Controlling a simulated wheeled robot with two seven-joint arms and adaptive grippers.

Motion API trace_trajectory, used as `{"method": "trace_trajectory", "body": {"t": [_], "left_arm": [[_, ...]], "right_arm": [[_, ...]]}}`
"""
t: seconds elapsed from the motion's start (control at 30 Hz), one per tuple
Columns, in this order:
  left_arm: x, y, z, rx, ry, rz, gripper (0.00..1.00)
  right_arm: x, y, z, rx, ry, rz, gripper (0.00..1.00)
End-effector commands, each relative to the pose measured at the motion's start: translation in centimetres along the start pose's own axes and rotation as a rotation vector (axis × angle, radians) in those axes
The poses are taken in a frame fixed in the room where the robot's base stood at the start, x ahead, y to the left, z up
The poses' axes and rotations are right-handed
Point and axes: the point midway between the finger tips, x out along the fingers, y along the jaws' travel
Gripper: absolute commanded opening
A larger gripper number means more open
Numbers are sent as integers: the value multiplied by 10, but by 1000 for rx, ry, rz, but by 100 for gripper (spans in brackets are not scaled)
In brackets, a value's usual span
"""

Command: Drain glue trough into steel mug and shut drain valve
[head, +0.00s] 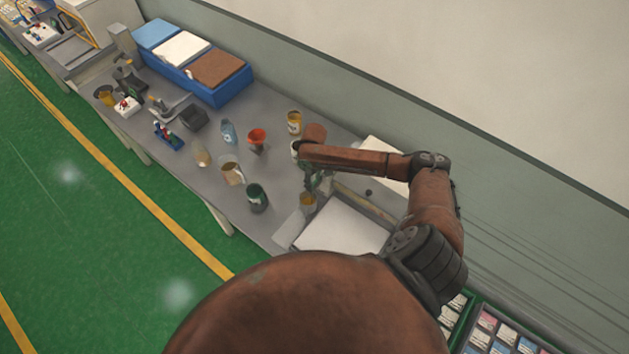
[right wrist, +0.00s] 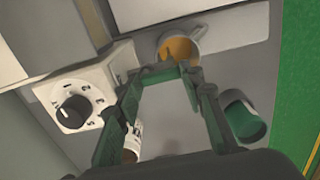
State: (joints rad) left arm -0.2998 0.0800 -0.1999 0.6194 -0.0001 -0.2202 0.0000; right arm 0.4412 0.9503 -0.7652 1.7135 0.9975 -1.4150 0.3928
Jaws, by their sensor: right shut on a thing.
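My right gripper (head: 318,184) reaches down over the bench, beside a pale flat-topped unit (head: 345,230). In the right wrist view its green fingers (right wrist: 165,72) close in on a small green part, which looks like the drain valve handle; the fingers partly hide it. A mug (right wrist: 182,46) with a side handle and amber inside stands just beyond the fingertips; it also shows in the head view (head: 307,204), close to the unit's edge. Its steel finish is hard to tell. I cannot clearly make out the glue trough. My left gripper is out of view.
A pale box with a black knob (right wrist: 74,111) is left of the fingers. A dark green can (head: 257,198), a tan mug (head: 231,172) and an orange cup (head: 257,138) stand on the grey bench (head: 200,140). Blue bins (head: 205,86) line the wall.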

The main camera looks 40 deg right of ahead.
Motion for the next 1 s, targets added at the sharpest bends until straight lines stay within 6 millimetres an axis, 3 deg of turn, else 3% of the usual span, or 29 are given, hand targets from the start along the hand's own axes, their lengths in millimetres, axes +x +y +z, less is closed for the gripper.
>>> {"method": "trace_trajectory", "body": {"t": [0.43,0.47,0.5,0.7,1.0], "left_arm": [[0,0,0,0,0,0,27],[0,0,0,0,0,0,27],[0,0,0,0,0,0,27],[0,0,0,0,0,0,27],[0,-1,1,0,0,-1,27]], "right_arm": [[0,0,0,13,1,0,12],[0,0,0,12,1,0,36],[0,0,0,12,1,0,39],[0,0,0,11,1,0,53],[-1,1,0,11,1,2,54]]}}
